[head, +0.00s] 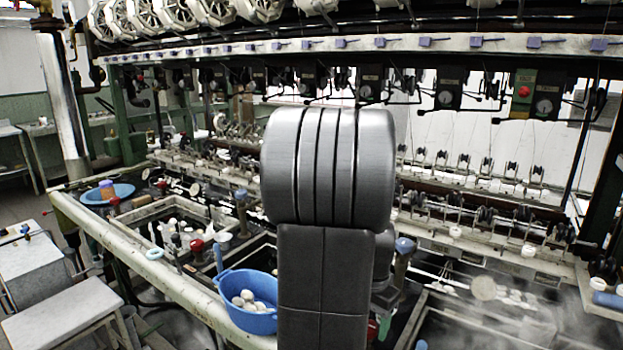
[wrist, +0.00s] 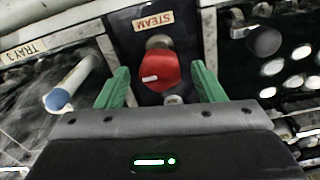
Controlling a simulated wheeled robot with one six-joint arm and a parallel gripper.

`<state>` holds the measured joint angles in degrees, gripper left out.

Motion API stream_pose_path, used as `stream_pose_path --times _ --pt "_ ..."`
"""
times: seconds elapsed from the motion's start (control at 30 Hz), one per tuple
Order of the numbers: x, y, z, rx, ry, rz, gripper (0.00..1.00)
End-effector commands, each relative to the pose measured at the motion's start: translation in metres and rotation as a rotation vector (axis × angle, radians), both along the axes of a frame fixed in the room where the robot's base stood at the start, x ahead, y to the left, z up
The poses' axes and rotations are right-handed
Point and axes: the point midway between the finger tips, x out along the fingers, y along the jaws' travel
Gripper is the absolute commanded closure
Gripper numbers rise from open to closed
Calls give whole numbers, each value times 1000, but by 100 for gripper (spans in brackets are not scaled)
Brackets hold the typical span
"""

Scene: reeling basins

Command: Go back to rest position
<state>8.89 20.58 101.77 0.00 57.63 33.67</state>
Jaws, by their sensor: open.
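My gripper (wrist: 161,78) shows in the wrist view with its two green fingers apart. The knob appears between the fingers, with a gap on each side. How far it is from the fingertips in depth I cannot tell.
A blue basin (head: 232,312) with pale cocoons stands on the bench edge, left of my arm. A blue bowl (head: 93,196) stands farther left. The reeling machine's beam (head: 350,47) spans the back. A blue-tipped handle (wrist: 57,100) is left of my gripper; cocoons float at right.

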Motion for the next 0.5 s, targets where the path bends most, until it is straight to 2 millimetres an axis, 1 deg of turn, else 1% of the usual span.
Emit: stream_pose_path --times 0.5 --pt "0 0 -1 1 -1 -408 38"
